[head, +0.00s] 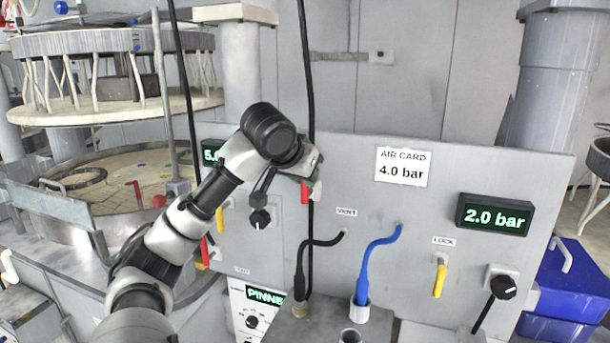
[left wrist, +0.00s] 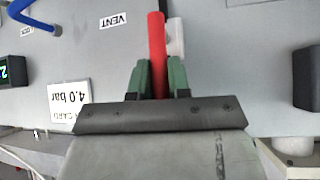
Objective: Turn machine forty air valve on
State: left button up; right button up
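A grey valve panel (head: 370,200) fills the middle of the head view. My left gripper (head: 308,180) is at the panel, at a red valve handle (head: 305,193) left of the VENT label. In the left wrist view the green fingers (left wrist: 159,80) lie close along both sides of the red handle (left wrist: 157,45), seemingly touching it. A pale fitting (left wrist: 175,38) is beside the handle. The handle's pivot is partly hidden by the gripper. No machine number is readable. My right gripper is not in view.
The panel has an AIR CARD sign (head: 403,167) reading 4.0 bar, a 2.0 bar display (head: 494,215), a yellow LOCK handle (head: 440,278) and black knobs (head: 503,287). A blue hose (head: 375,260) and black hose hang below VENT. Another red handle (head: 205,251) is lower left.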

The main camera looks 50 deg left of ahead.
pick_arm(q)
jog(key=o, duration=0.4)
jog(key=shift+o, duration=0.2)
jog(key=v, duration=1)
jog(key=shift+s+r, duration=0.2)
jog(key=shift+r, duration=0.1)
jog(key=shift+d+f, duration=0.1)
jog(key=shift+d, duration=0.05)
